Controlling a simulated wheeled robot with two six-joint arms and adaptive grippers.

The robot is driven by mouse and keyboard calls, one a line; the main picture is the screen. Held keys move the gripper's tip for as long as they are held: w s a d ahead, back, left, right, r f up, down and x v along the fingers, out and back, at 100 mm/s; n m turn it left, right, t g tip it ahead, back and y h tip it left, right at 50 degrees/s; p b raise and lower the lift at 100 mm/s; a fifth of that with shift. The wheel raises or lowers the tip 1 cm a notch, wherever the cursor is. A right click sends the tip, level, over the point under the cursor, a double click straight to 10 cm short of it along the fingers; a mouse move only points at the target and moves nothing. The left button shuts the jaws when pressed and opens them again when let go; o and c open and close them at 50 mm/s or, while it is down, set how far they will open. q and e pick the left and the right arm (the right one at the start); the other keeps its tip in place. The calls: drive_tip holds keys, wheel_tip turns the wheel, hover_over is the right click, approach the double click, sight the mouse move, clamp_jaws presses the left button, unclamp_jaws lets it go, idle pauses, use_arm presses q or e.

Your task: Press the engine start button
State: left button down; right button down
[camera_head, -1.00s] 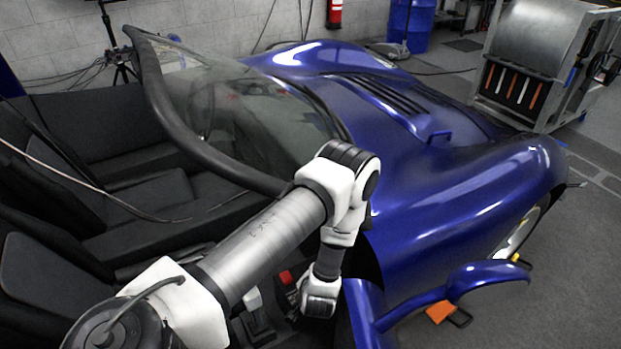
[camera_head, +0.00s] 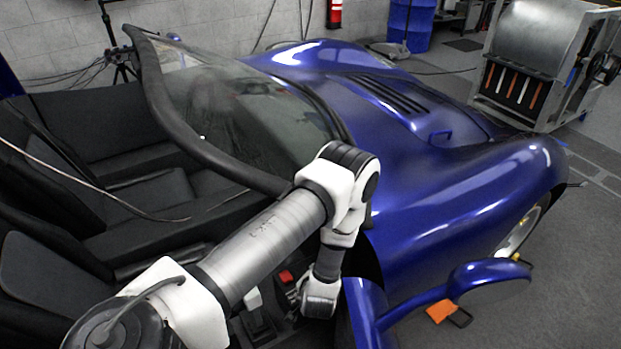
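A small red part (camera_head: 286,277) shows low in the cabin of the blue car, just left of my arm's end. I cannot tell for sure whether it is the engine start button. My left arm comes in from the lower left, bends over the door side and points down into the cabin. Its white wrist end is close to the right of the red part. The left gripper's fingers are small, dark and mostly hidden there, so their opening and any contact cannot be told. My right gripper is not in view.
The windshield frame (camera_head: 205,150) runs behind my arm. The blue door and side mirror (camera_head: 490,282) lie to the right. Dark seats (camera_head: 150,195) fill the left. A metal cart (camera_head: 535,65) stands at the back right, near a blue drum (camera_head: 410,25).

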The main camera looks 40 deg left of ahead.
use_arm(q)
drive_tip(key=shift+f, duration=0.3)
idle(0.4)
drive_tip(key=shift+r, duration=0.1)
drive_tip(key=shift+r+p, duration=0.5)
drive_tip(key=shift+r, duration=0.1)
wheel_tip(320, 180, up, 6)
drive_tip(key=p, duration=0.5)
idle(0.6)
